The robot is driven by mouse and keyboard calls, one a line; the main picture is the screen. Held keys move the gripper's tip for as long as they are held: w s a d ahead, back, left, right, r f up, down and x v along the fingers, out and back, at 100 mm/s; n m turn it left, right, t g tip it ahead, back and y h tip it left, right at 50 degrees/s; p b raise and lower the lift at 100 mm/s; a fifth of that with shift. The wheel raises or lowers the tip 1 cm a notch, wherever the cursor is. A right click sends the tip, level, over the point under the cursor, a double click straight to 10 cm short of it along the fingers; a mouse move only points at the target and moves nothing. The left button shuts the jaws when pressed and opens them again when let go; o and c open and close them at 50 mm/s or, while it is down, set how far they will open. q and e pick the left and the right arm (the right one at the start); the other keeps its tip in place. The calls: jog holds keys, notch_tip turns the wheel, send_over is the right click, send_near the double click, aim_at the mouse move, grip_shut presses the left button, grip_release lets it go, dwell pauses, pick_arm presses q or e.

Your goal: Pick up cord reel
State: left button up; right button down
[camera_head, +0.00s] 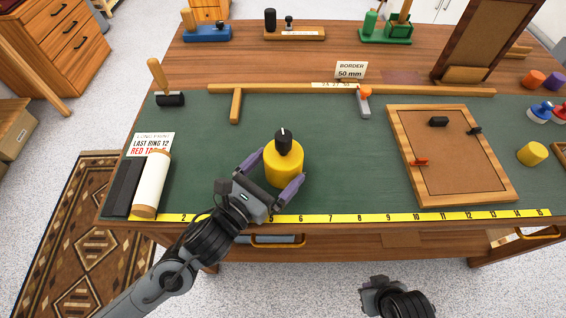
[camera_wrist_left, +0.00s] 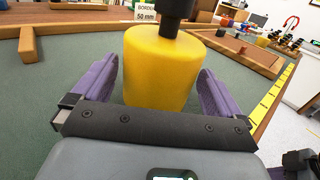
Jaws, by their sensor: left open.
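The likely cord reel (camera_head: 285,170) is a yellow cylinder with a black knob on top, upright on the green mat (camera_head: 330,190) near its front edge. It also fills the middle of the left wrist view (camera_wrist_left: 160,75). My left gripper (camera_head: 281,164) is open, with one purple finger on each side of the yellow body. In the left wrist view a narrow gap shows at both sides, so I see no grip on it. My right gripper (camera_head: 378,290) is low in the head view, off the table's front; its fingers cannot be made out.
A wooden frame (camera_head: 509,192) lies to the right and a white roll (camera_head: 152,184) to the left. A long wooden strip (camera_head: 285,90) and a small clamp (camera_head: 364,102) lie behind. A smaller yellow cylinder (camera_head: 532,154) stands far right. The mat around the reel is mostly clear.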

aim_at(285, 160)
pick_arm(q)
jog(key=x, duration=0.3)
jog(key=shift+w+d, duration=0.2)
jog(key=shift+w, duration=0.1)
jog(key=shift+c, duration=0.3)
jog(key=shift+r, duration=0.1)
jog(key=c, duration=1)
